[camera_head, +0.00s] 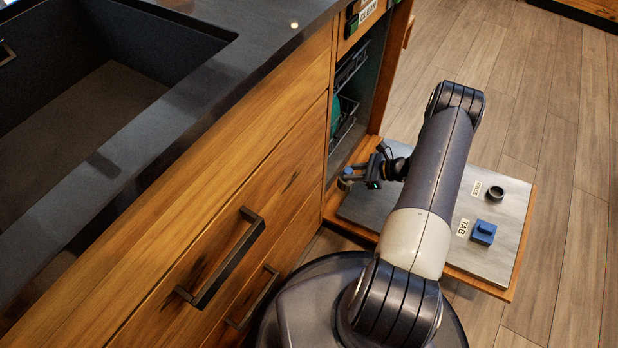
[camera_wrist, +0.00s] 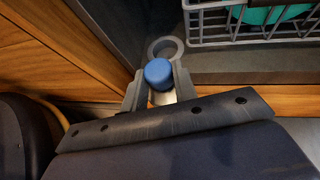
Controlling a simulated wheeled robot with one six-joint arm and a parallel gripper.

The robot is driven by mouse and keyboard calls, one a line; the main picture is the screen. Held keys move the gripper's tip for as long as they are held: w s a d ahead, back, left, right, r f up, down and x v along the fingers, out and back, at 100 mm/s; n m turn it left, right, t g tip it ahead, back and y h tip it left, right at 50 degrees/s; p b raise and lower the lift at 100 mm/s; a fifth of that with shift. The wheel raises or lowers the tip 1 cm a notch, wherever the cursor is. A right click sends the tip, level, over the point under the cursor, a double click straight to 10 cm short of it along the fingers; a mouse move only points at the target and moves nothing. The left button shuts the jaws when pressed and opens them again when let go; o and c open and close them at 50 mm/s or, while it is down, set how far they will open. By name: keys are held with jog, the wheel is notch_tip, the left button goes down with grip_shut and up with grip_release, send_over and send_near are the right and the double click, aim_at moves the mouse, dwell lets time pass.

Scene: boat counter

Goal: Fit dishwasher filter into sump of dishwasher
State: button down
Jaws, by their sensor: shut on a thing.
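The dishwasher filter has a blue top (camera_wrist: 158,74), and a pale part shows below it in the wrist view. My gripper (camera_wrist: 158,88) is shut on the filter, one finger on each side. The sump is a round grey ring (camera_wrist: 166,46) in the dishwasher floor, just beyond the filter in the wrist view. The filter looks apart from the ring's hole, though its lower end is hidden. In the head view, my gripper (camera_head: 366,172) is at the dishwasher's front opening, with the blue filter top (camera_head: 348,171) at its tip.
The dishwasher door (camera_head: 510,236) lies open, carrying a blue tab block (camera_head: 483,232) and a dark round cap (camera_head: 495,193). A wire rack (camera_wrist: 205,22) with a teal dish (camera_wrist: 275,13) is inside. Wooden cabinet fronts (camera_head: 225,190) with handles border the opening at left.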

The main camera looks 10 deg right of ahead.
jog(key=w+a+b, duration=0.3)
jog(key=w+a, duration=0.4)
jog(key=a, duration=0.6)
jog(key=shift+w+d+f+b, duration=0.15)
jog(key=shift+f+b, duration=0.45)
jog(key=shift+f, duration=1.15)
jog(key=shift+w+d+f+b, duration=0.15)
jog(key=shift+f+b, duration=0.45)
jog(key=shift+f, duration=1.15)
jog(key=shift+s, duration=0.1)
jog(key=shift+f+b, duration=0.2)
jog(key=shift+b, duration=0.1)
jog(key=c, duration=1.1)
grip_release()
jog(key=shift+r, duration=0.2)
